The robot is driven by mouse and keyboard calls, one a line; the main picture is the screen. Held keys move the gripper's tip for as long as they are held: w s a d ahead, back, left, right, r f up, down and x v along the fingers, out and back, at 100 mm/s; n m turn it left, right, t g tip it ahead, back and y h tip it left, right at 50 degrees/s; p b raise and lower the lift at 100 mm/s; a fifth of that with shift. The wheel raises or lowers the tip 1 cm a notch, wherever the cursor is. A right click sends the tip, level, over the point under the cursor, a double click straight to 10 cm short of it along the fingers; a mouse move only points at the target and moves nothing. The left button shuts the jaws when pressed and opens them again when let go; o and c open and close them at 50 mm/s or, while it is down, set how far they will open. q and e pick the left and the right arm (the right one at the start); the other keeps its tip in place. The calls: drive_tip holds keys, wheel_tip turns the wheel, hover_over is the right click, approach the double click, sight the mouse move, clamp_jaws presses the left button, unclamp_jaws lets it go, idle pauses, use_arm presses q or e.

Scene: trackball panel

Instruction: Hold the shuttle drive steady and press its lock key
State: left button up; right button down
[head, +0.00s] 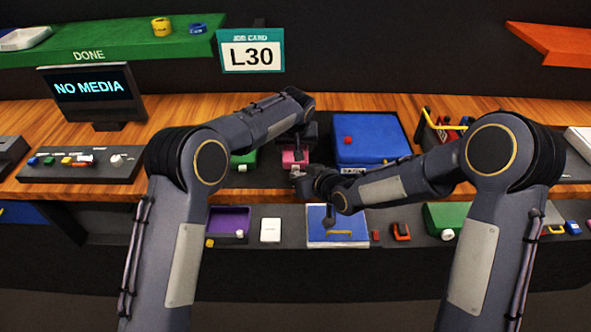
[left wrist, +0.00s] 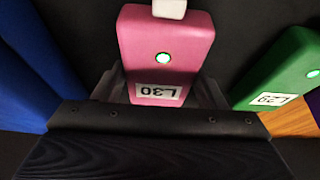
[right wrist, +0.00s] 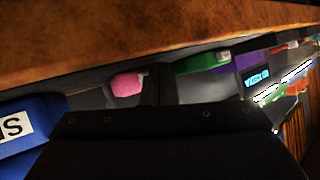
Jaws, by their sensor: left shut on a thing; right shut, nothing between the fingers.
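The pink shuttle drive (head: 294,157) lies on the dark panel in the middle of the bench. In the left wrist view the drive (left wrist: 166,45) bears an L30 label, a lit green lamp and a white tab (left wrist: 169,8) at its far end. My left gripper (left wrist: 163,85) is shut on the drive, one finger on each side. My right gripper (head: 298,174) is shut and empty, just in front of the drive near the bench edge. In the right wrist view the pink drive (right wrist: 127,84) shows beyond the right fingers, apart from them. I cannot identify the lock key for certain.
A green drive (left wrist: 285,75) labelled L29 lies beside the pink one. A large blue box (head: 372,140) stands to its right. The job card (head: 251,56) reads L30; the monitor (head: 92,92) reads NO MEDIA. A lower shelf (head: 285,241) holds several items.

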drive_tip(key=shift+w, duration=0.55)
idle(0.4)
drive_tip(key=shift+s, duration=1)
drive_tip(key=shift+s, duration=2.5)
drive_tip(key=shift+r, duration=0.1)
drive_tip(key=s+d+r, duration=0.4)
drive_tip(key=s+r, duration=0.1)
drive_tip(key=r, duration=0.1)
drive_tip(key=shift+s+d+r, duration=0.15)
drive_tip(key=shift+s+r, duration=0.15)
drive_tip(key=shift+r, duration=0.05)
